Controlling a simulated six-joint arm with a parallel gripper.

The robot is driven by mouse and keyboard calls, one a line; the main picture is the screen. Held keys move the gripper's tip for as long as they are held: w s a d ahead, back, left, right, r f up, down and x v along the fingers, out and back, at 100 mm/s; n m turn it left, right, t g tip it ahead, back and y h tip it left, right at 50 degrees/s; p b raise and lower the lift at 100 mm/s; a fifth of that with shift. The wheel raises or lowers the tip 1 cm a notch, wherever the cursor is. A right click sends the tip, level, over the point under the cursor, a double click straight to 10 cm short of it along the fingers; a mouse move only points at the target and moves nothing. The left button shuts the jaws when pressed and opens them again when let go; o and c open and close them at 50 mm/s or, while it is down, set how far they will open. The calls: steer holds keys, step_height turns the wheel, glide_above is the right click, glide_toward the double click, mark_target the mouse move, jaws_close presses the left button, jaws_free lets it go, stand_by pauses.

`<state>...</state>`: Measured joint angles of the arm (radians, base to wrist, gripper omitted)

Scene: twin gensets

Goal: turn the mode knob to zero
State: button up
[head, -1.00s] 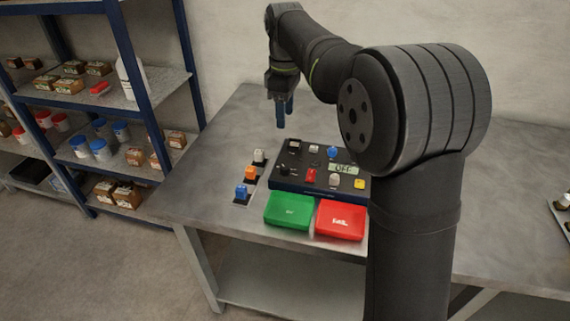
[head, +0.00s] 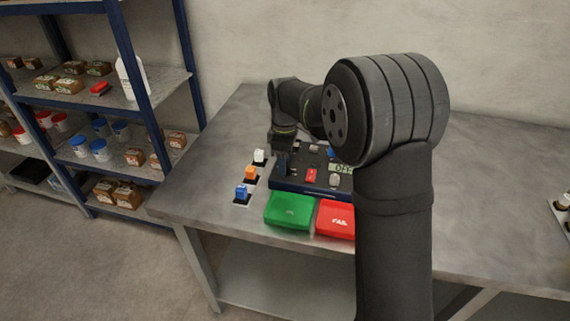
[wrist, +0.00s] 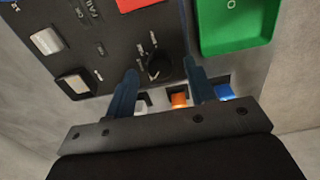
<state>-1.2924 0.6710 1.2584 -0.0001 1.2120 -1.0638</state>
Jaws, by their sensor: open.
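The dark control panel (head: 318,188) lies on the metal table, its display reading "OFF". In the wrist view a black round knob (wrist: 158,66) with small pale marks around it sits on the panel (wrist: 125,30); I take it for the mode knob. My gripper (wrist: 160,68) is open, with one blue finger on each side of the knob. I cannot tell whether the fingers touch it. In the head view my gripper (head: 282,168) is low over the panel's left part and hides the knob. The knob's exact setting is too small to read.
White (head: 260,156), orange (head: 250,173) and blue (head: 241,191) switches stand left of the panel. A green box (head: 288,211) and a red box (head: 336,218) lie in front. A red rocker (head: 311,175) is near the gripper. The table's left side is clear.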

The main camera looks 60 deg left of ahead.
steer(key=shift+f, duration=0.75)
steer(key=c, duration=1)
